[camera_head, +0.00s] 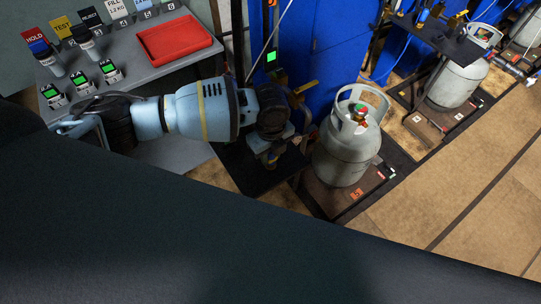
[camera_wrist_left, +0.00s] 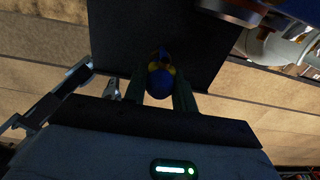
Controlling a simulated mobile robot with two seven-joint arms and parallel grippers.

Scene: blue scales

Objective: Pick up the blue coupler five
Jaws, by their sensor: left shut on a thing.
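The blue coupler (camera_wrist_left: 160,82), with yellow brass-coloured parts, sits between the two dark fingers of my left gripper (camera_wrist_left: 160,92) in the left wrist view, and the fingers are shut on it. In the head view my left gripper (camera_head: 272,150) is over a small black shelf (camera_head: 255,178), just left of a grey gas cylinder (camera_head: 345,155). The coupler is small and mostly hidden by the wrist there, and I cannot tell whether it touches the shelf. I cannot read a number on it. My right gripper is not in view.
A grey table (camera_head: 170,72) at upper left holds a red tray (camera_head: 174,40), label cards and small devices with green screens. Blue cabinets (camera_head: 335,50) stand behind. The cylinder stands on a scale (camera_head: 340,200). Another cylinder (camera_head: 455,85) and black shelf (camera_head: 440,35) are at upper right.

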